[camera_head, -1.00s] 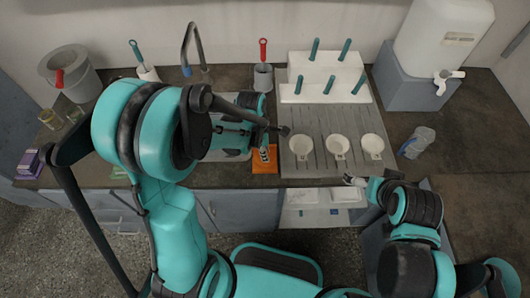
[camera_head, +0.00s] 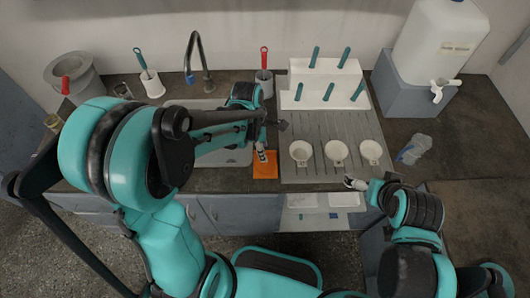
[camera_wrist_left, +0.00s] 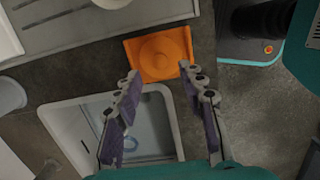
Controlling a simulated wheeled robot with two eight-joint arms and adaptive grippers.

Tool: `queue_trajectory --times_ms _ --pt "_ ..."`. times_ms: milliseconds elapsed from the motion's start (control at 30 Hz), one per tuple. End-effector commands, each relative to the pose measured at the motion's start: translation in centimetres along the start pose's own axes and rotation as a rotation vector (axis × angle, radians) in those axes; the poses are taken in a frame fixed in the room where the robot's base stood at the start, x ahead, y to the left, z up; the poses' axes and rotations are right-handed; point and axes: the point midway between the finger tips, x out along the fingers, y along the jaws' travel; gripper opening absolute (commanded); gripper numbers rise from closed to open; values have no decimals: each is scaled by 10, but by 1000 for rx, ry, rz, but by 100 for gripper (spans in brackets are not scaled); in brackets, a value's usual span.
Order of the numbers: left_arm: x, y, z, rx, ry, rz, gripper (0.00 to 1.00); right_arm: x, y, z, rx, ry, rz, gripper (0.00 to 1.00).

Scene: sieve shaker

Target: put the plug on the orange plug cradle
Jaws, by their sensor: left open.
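The orange plug cradle (camera_head: 265,171) lies on the counter between the sink and the drainboard. In the left wrist view the cradle (camera_wrist_left: 160,55) is a square tray with a round raised middle, all orange. My left gripper (camera_head: 262,152) is over it in the head view. In the left wrist view my left gripper (camera_wrist_left: 160,72) is open and empty, its fingertips at the cradle's near edge. No separate plug can be made out on the cradle. A pale blue ring (camera_wrist_left: 132,144) shows in the sink; I cannot tell whether it is the plug or the drain. My right gripper (camera_head: 352,183) is at the drainboard's front edge.
The sink (camera_head: 225,157) is left of the cradle, partly behind my left arm, with a tap (camera_head: 200,60) behind it. The counter's front edge is close to the cradle.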

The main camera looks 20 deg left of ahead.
Motion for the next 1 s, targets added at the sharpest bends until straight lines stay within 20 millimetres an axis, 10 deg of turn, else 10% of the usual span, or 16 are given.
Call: queue_trajectory --times_ms 467,1000 --pt "-67 -6 -2 109 1 36 41 -16 0 -12 0 0 0 100" --pt "-143 -77 -39 1604 400 424 41 -16 0 -12 0 0 0 100"
